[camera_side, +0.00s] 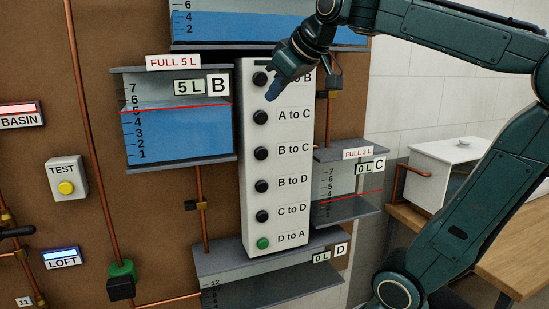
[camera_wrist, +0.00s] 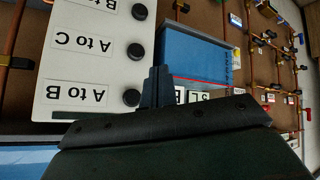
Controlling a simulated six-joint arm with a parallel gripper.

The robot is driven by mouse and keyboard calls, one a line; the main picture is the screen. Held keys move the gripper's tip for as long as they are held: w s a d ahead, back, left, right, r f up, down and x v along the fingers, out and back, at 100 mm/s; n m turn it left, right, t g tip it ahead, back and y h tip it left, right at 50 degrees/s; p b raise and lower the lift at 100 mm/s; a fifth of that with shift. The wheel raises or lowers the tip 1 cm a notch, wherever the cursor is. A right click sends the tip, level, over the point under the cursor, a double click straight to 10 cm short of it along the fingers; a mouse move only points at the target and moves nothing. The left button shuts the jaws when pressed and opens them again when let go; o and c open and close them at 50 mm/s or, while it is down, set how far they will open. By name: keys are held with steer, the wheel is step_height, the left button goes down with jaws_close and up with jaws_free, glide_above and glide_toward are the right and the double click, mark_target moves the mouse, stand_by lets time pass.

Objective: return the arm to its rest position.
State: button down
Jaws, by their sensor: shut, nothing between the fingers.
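My gripper (camera_side: 270,96) is shut and empty. In the side view it hangs in front of the upper part of the white button panel (camera_side: 277,205), between the top button and the A to C button (camera_side: 260,117). It partly covers the top label. In the wrist view the shut fingers (camera_wrist: 155,88) point up the picture beside the panel (camera_wrist: 75,60), which appears upside down. I cannot tell whether the fingertips touch the panel. My arm reaches in from the right, bent at the elbow.
Tank B (camera_side: 178,144) is left of the panel, with blue water near its red line. Tank C (camera_side: 347,190) at right and tank D (camera_side: 270,275) below read 0 L. Copper pipes (camera_side: 85,120) run along the brown board. A white box (camera_side: 450,165) stands on a wooden bench (camera_side: 520,250).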

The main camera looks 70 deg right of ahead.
steer(key=s+a+f+g+y, duration=0.1)
steer(key=s+a+f, duration=0.2)
steer(key=f, duration=0.3)
steer(key=s+a+f+n+y, duration=0.1)
steer(key=s+a+f, duration=0.3)
steer(key=f, duration=0.3)
steer(key=s+a+f+g+y, duration=0.1)
steer(key=s+a+f, duration=0.3)
steer(key=f, duration=0.3)
steer(key=shift+a+f+g+y, duration=0.15)
steer(key=shift+a+g+y, duration=0.15)
steer(key=shift+a, duration=0.15)
